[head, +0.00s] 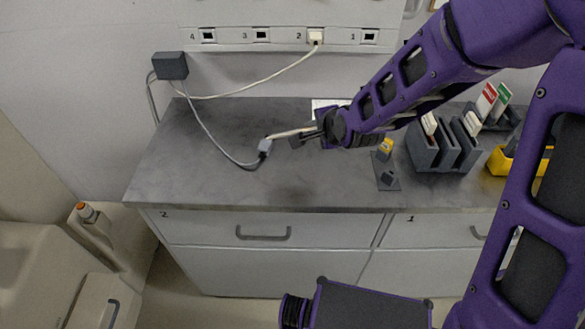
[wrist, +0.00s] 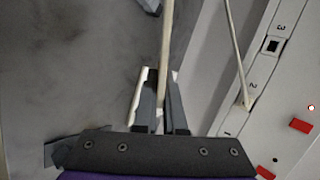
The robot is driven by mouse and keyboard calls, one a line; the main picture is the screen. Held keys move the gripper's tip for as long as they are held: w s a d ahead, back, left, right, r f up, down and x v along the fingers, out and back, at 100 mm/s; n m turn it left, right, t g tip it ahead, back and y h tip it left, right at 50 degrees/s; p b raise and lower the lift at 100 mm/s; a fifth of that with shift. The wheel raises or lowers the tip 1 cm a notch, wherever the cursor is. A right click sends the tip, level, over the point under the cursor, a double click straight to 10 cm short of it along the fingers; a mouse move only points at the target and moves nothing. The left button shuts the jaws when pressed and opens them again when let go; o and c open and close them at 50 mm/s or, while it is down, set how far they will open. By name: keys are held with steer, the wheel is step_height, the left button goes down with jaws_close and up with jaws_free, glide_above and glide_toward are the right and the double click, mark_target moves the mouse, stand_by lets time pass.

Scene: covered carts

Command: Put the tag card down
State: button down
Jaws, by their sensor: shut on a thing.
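My gripper (head: 308,134) is above the counter, left of the card holder. In the wrist view, the strip (wrist: 165,45) runs up and away from between the dark fingers (wrist: 161,103). A white sheet or card (head: 328,103) lies on the counter (head: 205,130) behind my gripper, partly hidden by my arm. I cannot tell the exact height of the strip above the counter.
A grey connector block (head: 265,147) on a cable lies near the strip's far end. A slotted holder (head: 425,150) with cards, a small dark stand (head: 387,180) and a yellow bin (head: 498,162) are at right. A numbered socket strip (head: 280,36) is on the wall. The counter's left front is clear.

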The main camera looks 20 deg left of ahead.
step_height(320, 180, down, 8)
steer(key=b, duration=0.2)
steer(key=shift+s+f+b, duration=0.1)
steer(key=shift+b, duration=0.25)
steer(key=shift+f+b, duration=0.75)
steer(key=shift+f, duration=0.05)
steer(key=c, duration=1.2)
jaws_free()
steer(key=shift+o, duration=0.2)
steer(key=p+v, duration=0.4)
steer(key=v, duration=0.3)
steer(key=shift+d+r, duration=0.1)
steer(key=shift+r, duration=0.1)
steer(key=shift+s+d+r, duration=0.15)
steer(key=shift+s+d, duration=0.05)
steer(key=shift+s, duration=0.1)
